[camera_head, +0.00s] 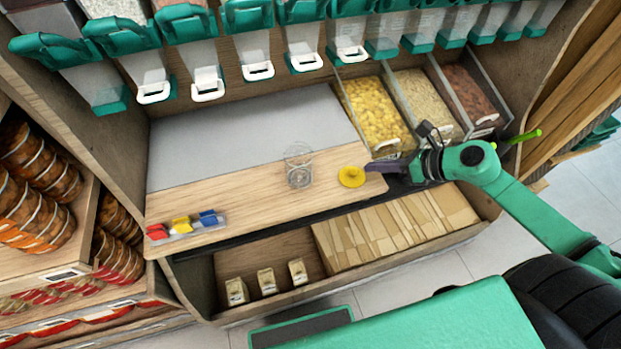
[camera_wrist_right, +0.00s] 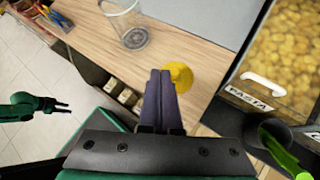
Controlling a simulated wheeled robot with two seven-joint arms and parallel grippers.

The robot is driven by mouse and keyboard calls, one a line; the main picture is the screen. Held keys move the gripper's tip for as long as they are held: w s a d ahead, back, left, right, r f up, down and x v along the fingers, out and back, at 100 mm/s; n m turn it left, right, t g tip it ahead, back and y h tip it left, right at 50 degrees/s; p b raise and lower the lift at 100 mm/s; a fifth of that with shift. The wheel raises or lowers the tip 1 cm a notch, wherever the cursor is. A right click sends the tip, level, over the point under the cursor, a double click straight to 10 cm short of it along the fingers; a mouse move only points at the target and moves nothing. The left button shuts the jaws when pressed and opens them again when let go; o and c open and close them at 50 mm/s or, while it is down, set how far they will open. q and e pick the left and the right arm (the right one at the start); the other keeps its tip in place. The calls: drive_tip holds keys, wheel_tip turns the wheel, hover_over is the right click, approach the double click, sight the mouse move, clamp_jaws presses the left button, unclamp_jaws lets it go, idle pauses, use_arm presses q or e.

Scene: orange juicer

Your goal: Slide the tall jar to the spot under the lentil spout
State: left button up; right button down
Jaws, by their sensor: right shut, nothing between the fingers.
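The tall jar (camera_head: 298,168) is clear and stands upright on the wooden counter (camera_head: 240,200), left of a round yellow lid (camera_head: 351,177). The jar also shows at the top of the right wrist view (camera_wrist_right: 125,22). My right gripper (camera_head: 370,168) is shut and empty beside the lid, apart from the jar. Its closed fingers (camera_wrist_right: 160,74) overlap the lid's left edge in the right wrist view. My left gripper (camera_wrist_right: 65,106) shows small at that view's left, over the floor. Several white-handled dispenser spouts (camera_head: 257,71) hang above the counter; I cannot tell which is for lentils.
Open bins of pasta (camera_head: 378,112) and grains (camera_head: 425,98) stand behind my right gripper. A small tray with coloured clips (camera_head: 186,227) sits at the counter's left front. The grey panel (camera_head: 250,135) behind the jar, below the spouts, is clear.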

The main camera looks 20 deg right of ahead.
sight(311, 180)
drive_tip(key=a+f+n, duration=0.1)
drive_tip(key=a, duration=0.1)
drive_tip(key=a+f+n+g+b, duration=0.1)
drive_tip(key=a+n, duration=0.1)
drive_tip(key=a+f+n, duration=0.1)
drive_tip(key=a, duration=0.1)
drive_tip(key=shift+s+g+b, duration=0.15)
drive_tip(key=shift+g+b, duration=0.15)
drive_tip(key=shift+g, duration=0.1)
drive_tip(key=x, duration=0.5)
drive_tip(key=w+a+p, duration=0.1)
drive_tip(key=w+a, duration=0.1)
drive_tip(key=shift+w+a, duration=0.25)
drive_tip(key=shift+a, duration=0.15)
use_arm(q)
drive_tip(key=shift+a+f, duration=0.2)
drive_tip(key=shift+a, duration=0.1)
use_arm(e)
drive_tip(key=shift+a, duration=0.1)
drive_tip(key=shift+w+f, duration=0.1)
